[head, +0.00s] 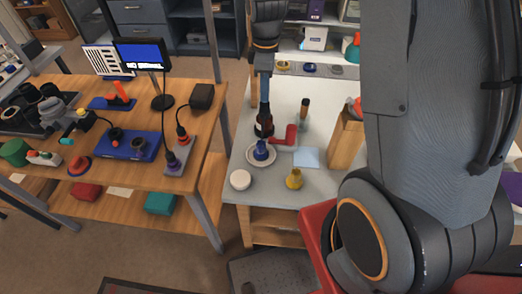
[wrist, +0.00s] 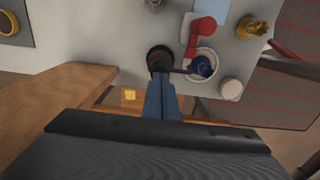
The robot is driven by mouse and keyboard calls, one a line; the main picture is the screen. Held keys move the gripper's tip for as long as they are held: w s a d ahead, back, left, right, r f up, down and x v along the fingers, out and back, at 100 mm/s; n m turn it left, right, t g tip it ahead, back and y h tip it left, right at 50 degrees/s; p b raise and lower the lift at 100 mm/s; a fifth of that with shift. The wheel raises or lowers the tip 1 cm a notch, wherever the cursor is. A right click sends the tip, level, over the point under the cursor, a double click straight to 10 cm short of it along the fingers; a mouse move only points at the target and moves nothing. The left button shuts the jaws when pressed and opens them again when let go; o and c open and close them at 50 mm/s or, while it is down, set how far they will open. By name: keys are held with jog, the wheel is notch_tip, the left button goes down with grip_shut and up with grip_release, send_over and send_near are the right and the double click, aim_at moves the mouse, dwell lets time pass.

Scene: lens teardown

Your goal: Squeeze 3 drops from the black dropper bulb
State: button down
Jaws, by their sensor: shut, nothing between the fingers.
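A dark bottle-like thing (head: 264,127) with a black top stands on the pale table in the head view, right below my fingertips. It also shows in the wrist view as a dark round shape (wrist: 158,54). I take it for the dropper, but cannot clearly make out its bulb. My gripper (head: 264,103) points down with its blue fingers together and nothing between them. In the wrist view the fingertips (wrist: 161,80) overlap the near side of the dark thing. I cannot tell whether they touch it.
A white dish with a blue thing (head: 261,150), a red L-shaped part (head: 287,135), a white round lid (head: 240,180) and a yellow part (head: 294,179) lie close by. A slim dark-topped thing (head: 305,104) stands behind. A wooden block (head: 345,140) stands right.

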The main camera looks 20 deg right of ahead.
jog(key=shift+f+b, duration=0.4)
jog(key=shift+f, duration=0.65)
jog(key=shift+r, duration=0.1)
jog(key=shift+r+p, duration=0.9)
jog(key=shift+r, duration=0.15)
jog(key=shift+f, duration=0.2)
jog(key=shift+f+b, duration=0.5)
jog(key=shift+f, duration=0.4)
jog(key=shift+r+p, duration=0.85)
jog(key=shift+r, duration=0.25)
